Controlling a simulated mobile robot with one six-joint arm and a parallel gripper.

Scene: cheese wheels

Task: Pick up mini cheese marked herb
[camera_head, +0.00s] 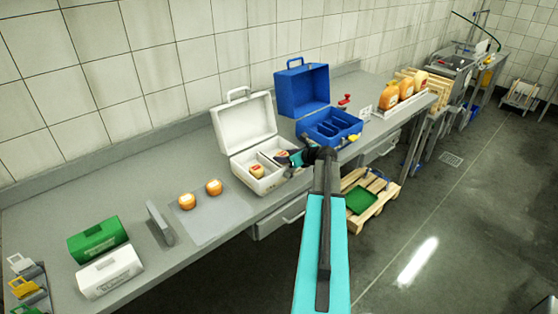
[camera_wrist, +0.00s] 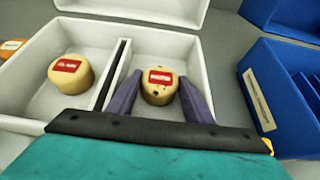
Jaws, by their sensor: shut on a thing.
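In the wrist view, a pale yellow mini cheese (camera_wrist: 159,84) with a red label sits in the right compartment of an open white case (camera_wrist: 95,30). Its label is too blurred to read surely. My gripper (camera_wrist: 160,92) is shut on it, one purple-grey finger on each side. Another yellow mini cheese (camera_wrist: 71,74) with a red label stands in the left compartment, beyond a dark-topped divider. In the head view, my gripper (camera_head: 290,158) reaches into the white case (camera_head: 244,124), and the left-compartment cheese (camera_head: 257,172) shows beside it.
An open blue case (camera_head: 303,88) stands right of the white one. Two orange cheeses (camera_head: 187,201) (camera_head: 214,187) sit on a grey mat (camera_head: 207,216) to the left. Green (camera_head: 98,240) and white boxes (camera_head: 110,271) stand farther left.

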